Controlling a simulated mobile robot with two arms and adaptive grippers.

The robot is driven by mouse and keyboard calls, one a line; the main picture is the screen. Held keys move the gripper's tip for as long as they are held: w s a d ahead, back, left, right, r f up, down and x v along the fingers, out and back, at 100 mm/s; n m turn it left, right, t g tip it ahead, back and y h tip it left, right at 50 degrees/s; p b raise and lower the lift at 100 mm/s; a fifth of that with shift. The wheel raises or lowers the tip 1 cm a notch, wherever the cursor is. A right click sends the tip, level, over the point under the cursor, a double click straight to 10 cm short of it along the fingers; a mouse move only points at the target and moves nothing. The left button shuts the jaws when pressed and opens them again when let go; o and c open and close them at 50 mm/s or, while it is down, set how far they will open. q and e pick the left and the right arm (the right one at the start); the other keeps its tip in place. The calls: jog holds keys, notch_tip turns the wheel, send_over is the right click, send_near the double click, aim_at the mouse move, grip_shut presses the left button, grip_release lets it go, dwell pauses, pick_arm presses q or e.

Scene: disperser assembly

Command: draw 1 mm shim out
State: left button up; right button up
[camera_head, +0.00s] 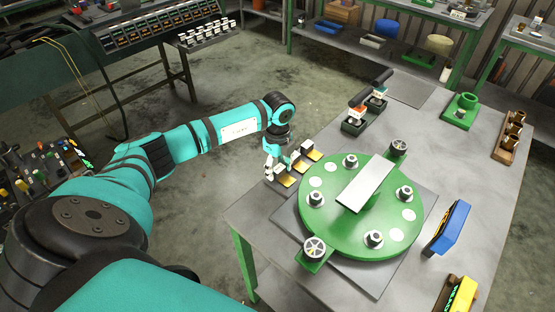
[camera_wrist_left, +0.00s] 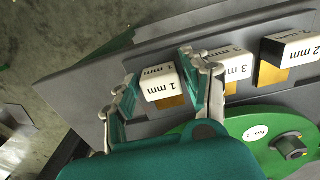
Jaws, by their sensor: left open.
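The 1 mm shim (camera_wrist_left: 161,83) has a white block-shaped tab marked "1 mm" and a gold plate below it. It sits in a grey holder (camera_wrist_left: 75,92) at the table's edge. My left gripper (camera_wrist_left: 163,88) is open, with one finger on each side of the tab in the left wrist view. I cannot tell whether either finger touches it. In the head view my left gripper (camera_head: 277,158) is at the row of shims and partly covers it. The 3 mm shim (camera_wrist_left: 236,65) is close beside the right finger, and the 2 mm shim (camera_wrist_left: 289,49) is farther right.
A green round fixture (camera_head: 333,240) with a grey bar (camera_head: 365,183) across it stands close to the shims. A dark tool stand (camera_head: 355,126) is behind. A blue box (camera_head: 449,228) and a yellow device (camera_head: 458,296) lie at the right. The table's back middle is mostly clear.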

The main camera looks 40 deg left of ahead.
aim_at(277, 167)
pick_arm(q)
notch_tip(277, 167, up, 12)
dwell(0.4)
jog(key=shift+a+f, duration=0.1)
jog(key=shift+f, duration=0.1)
